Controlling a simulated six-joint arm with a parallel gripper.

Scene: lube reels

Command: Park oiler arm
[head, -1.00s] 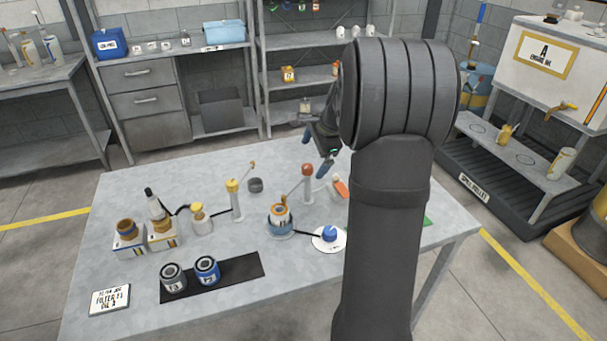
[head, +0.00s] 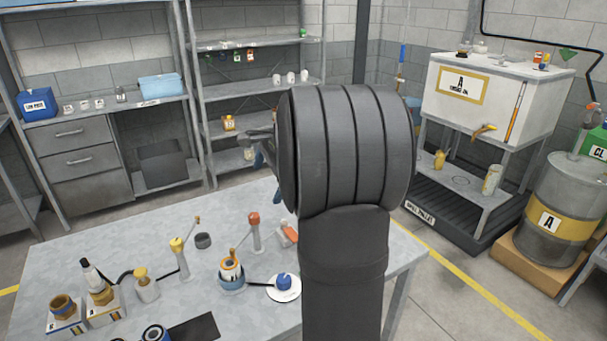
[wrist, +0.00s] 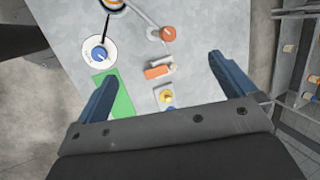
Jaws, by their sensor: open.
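Two posts with swing arms stand on the grey table (head: 95,262). The yellow-topped post (head: 178,246) has its arm pointing up to the right. The orange-topped post (head: 254,220) has its arm slanting down left to the blue and orange round holder (head: 231,270). In the wrist view the orange top (wrist: 168,33) lies beyond my fingertips, its arm running up left. My gripper (wrist: 163,64) is open and empty, fingers wide apart above the table. In the head view my own arm hides most of it.
A white dish with a blue knob (head: 284,284) is beside the holder. An orange-and-white item (wrist: 158,70), a yellow-knobbed item (wrist: 166,97) and a green mat (wrist: 113,92) lie below my gripper. A small dark cup (head: 203,240) stands between the posts.

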